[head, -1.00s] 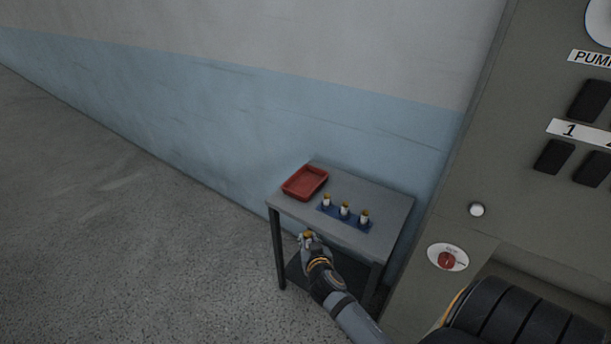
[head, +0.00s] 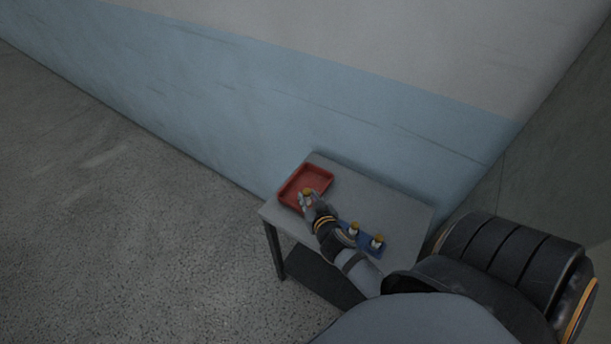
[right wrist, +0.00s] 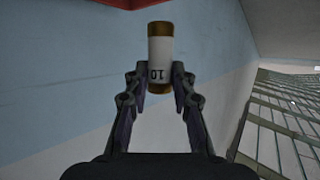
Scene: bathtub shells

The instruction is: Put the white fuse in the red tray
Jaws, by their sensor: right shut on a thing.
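The white fuse (right wrist: 160,58), with brass caps and a "10" that reads upside down, is upright between the fingertips of my right gripper (right wrist: 159,82). In the head view, my right gripper (head: 306,199) is shut on this fuse, whose brass cap (head: 307,190) shows on top. They are at the near side of the red tray (head: 318,172), overlapping its front part in the picture. I cannot tell the height above the tray. A red edge (right wrist: 130,3) also shows at the top of the right wrist view. My left gripper is not in view.
The tray stands on a small grey table (head: 405,203) against the wall. A blue holder (head: 366,242) with two white fuses visible (head: 354,230) is to the right; my right arm covers its left part. The back right tabletop is clear.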

